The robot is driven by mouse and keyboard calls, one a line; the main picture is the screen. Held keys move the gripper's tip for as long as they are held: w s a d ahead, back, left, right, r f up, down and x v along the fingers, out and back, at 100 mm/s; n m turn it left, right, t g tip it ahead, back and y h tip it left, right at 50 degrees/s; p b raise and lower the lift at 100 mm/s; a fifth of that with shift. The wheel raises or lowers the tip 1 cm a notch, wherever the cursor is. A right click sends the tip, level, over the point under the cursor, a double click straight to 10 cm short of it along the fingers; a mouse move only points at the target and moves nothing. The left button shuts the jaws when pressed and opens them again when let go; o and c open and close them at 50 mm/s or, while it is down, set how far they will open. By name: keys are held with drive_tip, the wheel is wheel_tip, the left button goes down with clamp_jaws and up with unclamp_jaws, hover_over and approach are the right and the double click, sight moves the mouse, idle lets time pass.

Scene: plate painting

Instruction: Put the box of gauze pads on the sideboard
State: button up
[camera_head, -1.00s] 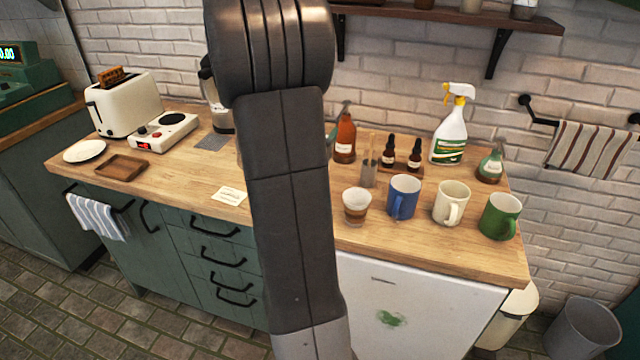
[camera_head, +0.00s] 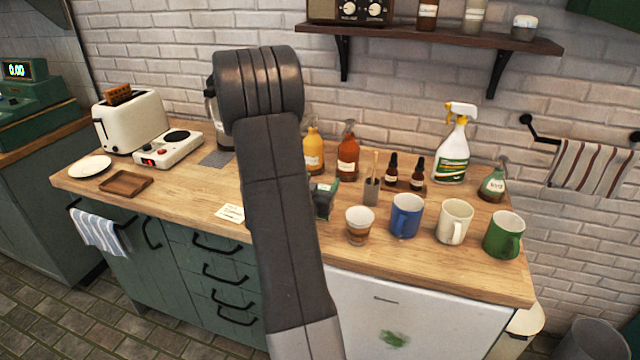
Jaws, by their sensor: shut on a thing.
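The sideboard (camera_head: 185,191) has a long wooden top with green drawers and a white door below. My dark arm rises across the middle of the view and covers part of the top. My gripper does not show clearly; it seems to be hidden behind my own arm. I cannot make out a box of gauze pads. A small dark thing with a greenish top (camera_head: 324,199) shows partly at the right edge of my arm, and I cannot tell what it is.
A glass (camera_head: 359,225), blue mug (camera_head: 405,216), cream mug (camera_head: 455,222) and green mug (camera_head: 503,234) line the right front. Bottles stand behind them, including a spray bottle (camera_head: 453,150). A toaster (camera_head: 130,124), hot plate (camera_head: 168,148) and wooden tray (camera_head: 125,183) stand left. Bare top lies left of my arm.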

drive_tip(key=shift+s+f+b, duration=0.35)
drive_tip(key=shift+f+b, duration=0.4)
drive_tip(key=shift+b, duration=0.15)
drive_tip(key=o, duration=1)
drive_tip(key=shift+d+f, duration=0.1)
drive_tip(key=shift+r+p, duration=0.5)
drive_tip(key=shift+p, duration=0.15)
drive_tip(key=shift+r, duration=0.1)
drive_tip(key=v, duration=0.3)
drive_tip(key=b+v, duration=0.1)
drive_tip(key=v, duration=0.3)
drive_tip(key=b+v, duration=0.1)
drive_tip(key=v, duration=0.3)
drive_tip(key=shift+s+a+r, duration=0.15)
drive_tip(key=shift+a+r, duration=0.1)
drive_tip(key=shift+r, duration=0.1)
